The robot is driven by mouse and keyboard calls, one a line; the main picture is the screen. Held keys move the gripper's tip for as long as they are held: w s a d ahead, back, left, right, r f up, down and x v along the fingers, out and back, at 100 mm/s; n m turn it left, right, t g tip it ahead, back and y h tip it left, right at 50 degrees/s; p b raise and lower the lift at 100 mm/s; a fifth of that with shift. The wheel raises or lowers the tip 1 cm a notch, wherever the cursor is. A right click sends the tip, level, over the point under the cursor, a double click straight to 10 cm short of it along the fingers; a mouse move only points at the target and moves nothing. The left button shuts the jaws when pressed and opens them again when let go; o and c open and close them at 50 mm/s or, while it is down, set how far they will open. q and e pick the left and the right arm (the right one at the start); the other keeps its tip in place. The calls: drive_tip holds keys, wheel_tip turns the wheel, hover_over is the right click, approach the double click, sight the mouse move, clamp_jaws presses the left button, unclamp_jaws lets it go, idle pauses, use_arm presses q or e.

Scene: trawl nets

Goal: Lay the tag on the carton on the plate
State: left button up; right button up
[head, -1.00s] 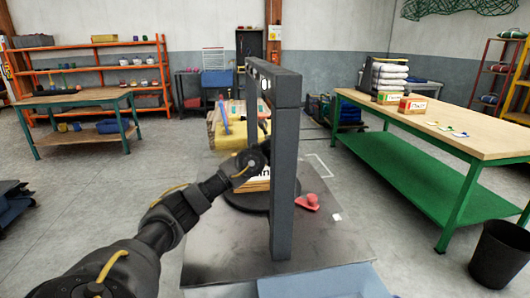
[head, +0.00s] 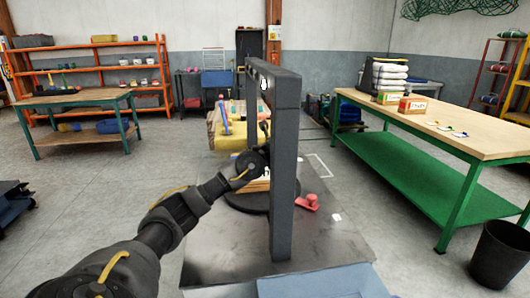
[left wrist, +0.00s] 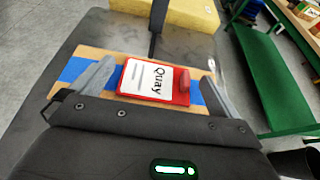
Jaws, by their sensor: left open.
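A red-rimmed white tag (left wrist: 156,82) with the word "Quay" and a red knob lies flat over the carton (left wrist: 88,68) in the left wrist view. The carton is tan with blue bands. In the head view the carton (head: 258,186) sits on a round dark plate (head: 244,203), partly hidden by my arm and a grey post. My left gripper (left wrist: 155,92) is open over the carton, its fingers on either side of the tag with small gaps. In the head view its fingers are hidden. My right gripper is not in view.
A dark upright frame (head: 285,170) stands on the grey table (head: 220,250), right of my left arm. A yellow block (head: 228,138) is behind the plate. A green workbench (head: 440,125) stands at right.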

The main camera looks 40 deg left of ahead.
use_arm(q)
drive_tip(key=shift+v, duration=2.95)
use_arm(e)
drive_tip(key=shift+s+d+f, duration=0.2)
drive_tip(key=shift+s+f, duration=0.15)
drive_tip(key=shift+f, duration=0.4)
